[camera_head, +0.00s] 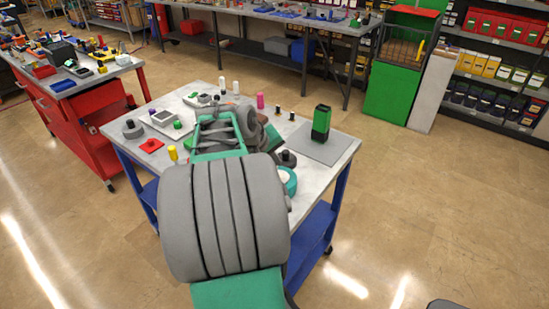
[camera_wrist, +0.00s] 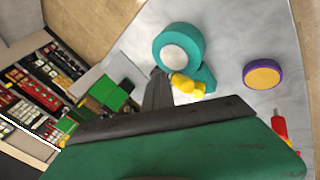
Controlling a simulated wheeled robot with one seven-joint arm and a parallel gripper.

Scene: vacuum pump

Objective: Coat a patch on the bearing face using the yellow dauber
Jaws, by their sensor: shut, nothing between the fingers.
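My gripper (camera_wrist: 158,78) shows in the wrist view as dark fingers, shut and empty. The fingertips are beside a yellow bulb-shaped piece (camera_wrist: 187,86), which could be the yellow dauber; I cannot tell whether they touch. It lies against a teal ring (camera_wrist: 164,52) on the grey tabletop. In the head view a small upright yellow piece (camera_head: 173,153) stands at the table's left front; I cannot tell which yellow piece is the dauber. My arm hides much of the table's middle. I cannot make out the bearing face or any coating.
The worktable (camera_head: 335,148) also holds a green-and-black block (camera_head: 321,122) on a grey mat, a red square (camera_head: 151,145) and a grey round part (camera_head: 132,129). A yellow disc with a purple rim (camera_wrist: 263,74) lies right of the ring. A red cart (camera_head: 95,135) stands left.

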